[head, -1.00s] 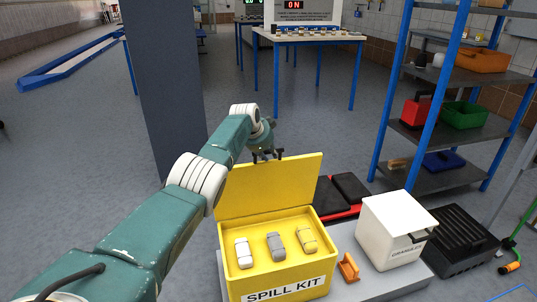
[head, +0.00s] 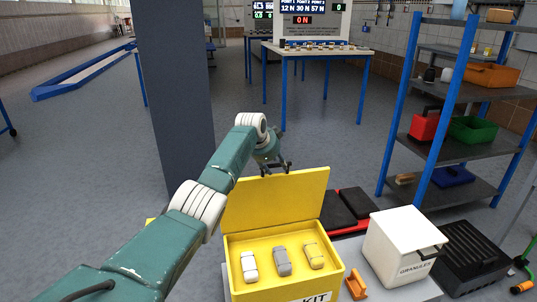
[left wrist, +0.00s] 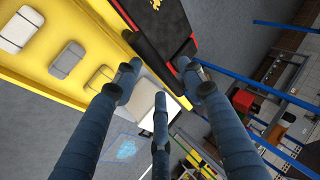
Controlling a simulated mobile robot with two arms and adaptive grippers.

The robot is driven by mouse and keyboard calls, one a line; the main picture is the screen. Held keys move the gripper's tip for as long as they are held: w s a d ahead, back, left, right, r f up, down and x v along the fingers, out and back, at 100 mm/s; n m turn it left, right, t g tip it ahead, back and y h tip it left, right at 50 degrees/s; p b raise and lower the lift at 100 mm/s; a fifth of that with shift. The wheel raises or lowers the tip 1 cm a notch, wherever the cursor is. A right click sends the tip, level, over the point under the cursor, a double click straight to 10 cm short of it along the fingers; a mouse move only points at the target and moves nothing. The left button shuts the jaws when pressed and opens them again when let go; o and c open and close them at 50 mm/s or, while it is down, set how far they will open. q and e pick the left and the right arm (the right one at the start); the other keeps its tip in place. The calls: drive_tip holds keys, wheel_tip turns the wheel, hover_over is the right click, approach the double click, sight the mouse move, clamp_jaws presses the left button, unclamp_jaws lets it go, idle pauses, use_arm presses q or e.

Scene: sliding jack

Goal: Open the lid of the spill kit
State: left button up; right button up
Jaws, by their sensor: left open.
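The yellow spill kit (head: 233,268) stands on a grey platform in the head view, with several packets inside. Its lid (head: 277,202) stands upright at the back, and the inside is open to view. The kit also shows at the upper left of the left wrist view (left wrist: 62,92). My left gripper (head: 275,166) is open, just above the top edge of the lid. I cannot tell whether it touches the lid. Its spread fingers show in the left wrist view (left wrist: 160,90), with nothing between them. My right gripper is not in view.
A white granules box (head: 397,243) stands right of the kit, with an orange-handled tool (head: 355,286) between them. Black and red items (head: 346,208) lie behind. A blue-framed shelf (head: 450,150) stands at the right, and a dark pillar (head: 180,100) rises behind my left arm.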

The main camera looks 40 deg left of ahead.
use_arm(q)
drive_tip(key=v, duration=1)
